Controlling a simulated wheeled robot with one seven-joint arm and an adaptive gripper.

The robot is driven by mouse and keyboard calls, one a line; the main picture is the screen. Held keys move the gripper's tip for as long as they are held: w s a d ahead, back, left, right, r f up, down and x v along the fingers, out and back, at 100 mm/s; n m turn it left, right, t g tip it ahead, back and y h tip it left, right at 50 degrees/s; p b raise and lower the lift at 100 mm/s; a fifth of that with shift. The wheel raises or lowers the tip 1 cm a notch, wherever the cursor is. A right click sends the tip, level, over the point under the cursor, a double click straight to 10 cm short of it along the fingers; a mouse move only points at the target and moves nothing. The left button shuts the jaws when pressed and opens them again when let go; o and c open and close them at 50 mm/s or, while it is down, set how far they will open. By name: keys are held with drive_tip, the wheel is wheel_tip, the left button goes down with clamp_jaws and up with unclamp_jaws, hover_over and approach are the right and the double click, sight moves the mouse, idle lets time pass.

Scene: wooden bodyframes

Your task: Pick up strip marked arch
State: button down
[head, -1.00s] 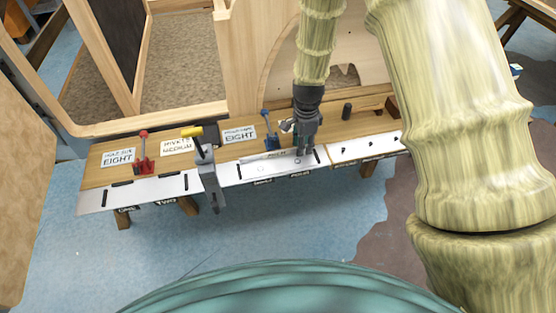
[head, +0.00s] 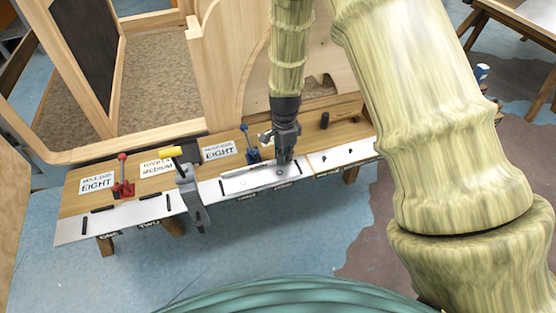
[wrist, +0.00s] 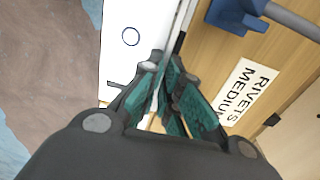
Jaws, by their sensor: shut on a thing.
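A thin pale strip (head: 242,172) lies along the bench's white plates, running left from my gripper; its marking is too small to read now. My gripper (head: 285,160) is above the second white plate in the head view. In the wrist view my gripper's teal-padded fingers (wrist: 163,78) are closed around the edge of the narrow strip (wrist: 180,35), which runs up and away from them. The fingers hide the held end. I cannot tell whether the strip is clear of the plate.
A blue clamp (head: 252,152) stands just left of my gripper. A grey clamp with a yellow handle (head: 190,188) and a red clamp (head: 122,182) are further left. A label reading rivets medium (wrist: 246,88) lies beside the gripper. Wooden frames (head: 215,60) rise behind the bench.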

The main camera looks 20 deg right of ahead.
drive_tip(key=shift+r, duration=0.4)
drive_tip(key=shift+d+r+b, duration=0.25)
drive_tip(key=shift+r, duration=0.3)
drive_tip(key=shift+d+r+b, duration=0.2)
drive_tip(key=shift+r, duration=0.35)
drive_tip(key=d, duration=0.5)
drive_tip(key=d+b, duration=0.1)
drive_tip(key=d, duration=0.4)
drive_tip(key=d+b, duration=0.1)
drive_tip(key=d, duration=0.4)
drive_tip(key=shift+w+d, duration=0.25)
drive_tip(key=shift+w, duration=0.1)
drive_tip(key=shift+d, duration=0.6)
drive_tip(key=shift+d+r, duration=0.2)
drive_tip(key=shift+r, duration=0.2)
drive_tip(key=shift+r+p, duration=2.35)
drive_tip(key=shift+r, duration=0.3)
